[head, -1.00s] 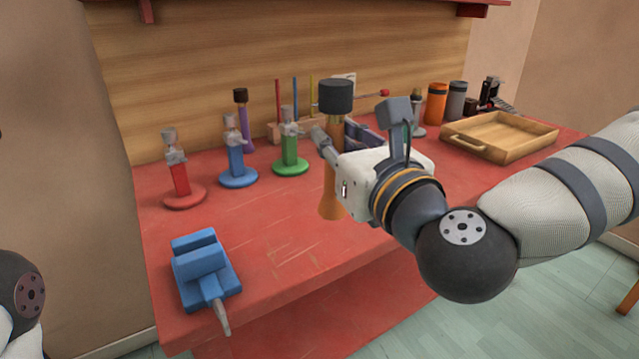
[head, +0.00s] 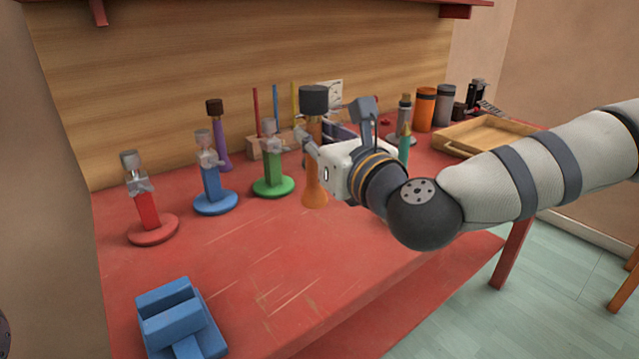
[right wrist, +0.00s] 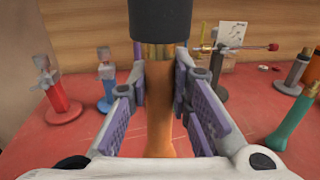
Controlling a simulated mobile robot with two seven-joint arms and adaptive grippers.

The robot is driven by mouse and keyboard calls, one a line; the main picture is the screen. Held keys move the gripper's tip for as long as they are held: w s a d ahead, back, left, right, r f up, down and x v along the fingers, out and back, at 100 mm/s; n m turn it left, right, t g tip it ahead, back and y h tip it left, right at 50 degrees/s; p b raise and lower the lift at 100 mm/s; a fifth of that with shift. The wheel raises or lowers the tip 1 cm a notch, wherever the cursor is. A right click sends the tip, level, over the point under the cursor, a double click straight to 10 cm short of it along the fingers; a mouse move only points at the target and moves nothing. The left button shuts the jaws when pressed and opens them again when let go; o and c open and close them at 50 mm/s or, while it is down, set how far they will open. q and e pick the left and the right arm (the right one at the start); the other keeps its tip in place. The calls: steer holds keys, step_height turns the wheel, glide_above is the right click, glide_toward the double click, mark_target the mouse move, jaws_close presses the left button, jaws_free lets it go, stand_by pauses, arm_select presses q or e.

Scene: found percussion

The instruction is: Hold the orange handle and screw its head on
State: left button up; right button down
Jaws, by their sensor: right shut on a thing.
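The orange handle (head: 314,188) stands roughly upright with its flared end down, over the red bench. A dark cylindrical head (head: 314,98) sits on its top end. In the right wrist view, a brass threaded band (right wrist: 160,50) shows between the orange handle (right wrist: 160,110) and the dark head (right wrist: 160,18). My right gripper (head: 308,150) is shut on the handle, its purple-padded fingers on both sides of it. I cannot tell whether the handle's lower end touches the bench. My left gripper is out of view.
Red, blue and green clamp stands (head: 148,210) line the bench's left side. A blue block holder (head: 178,318) is at the front left. A purple handle (head: 219,140) stands behind. A green handle (head: 404,150), a wooden tray (head: 470,150) and canisters (head: 425,108) are right. The front middle is clear.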

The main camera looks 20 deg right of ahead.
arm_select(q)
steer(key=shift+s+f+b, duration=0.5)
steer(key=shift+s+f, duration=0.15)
arm_select(e)
steer(key=w+d+f, duration=0.2)
steer(key=w+f, duration=0.3)
steer(key=shift+d+f, duration=0.15)
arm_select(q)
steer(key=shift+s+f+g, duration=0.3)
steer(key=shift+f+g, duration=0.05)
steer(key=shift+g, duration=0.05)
arm_select(e)
steer(key=f, duration=0.4)
steer(key=shift+w+d, duration=0.15)
steer(key=shift+w, duration=0.2)
arm_select(q)
steer(key=shift+b, duration=0.3)
arm_select(e)
steer(key=shift+f, duration=0.35)
steer(key=c, duration=1.5)
jaws_free()
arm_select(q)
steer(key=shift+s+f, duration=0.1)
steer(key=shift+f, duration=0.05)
arm_select(e)
steer(key=shift+o, duration=0.2)
steer(key=shift+r, duration=0.1)
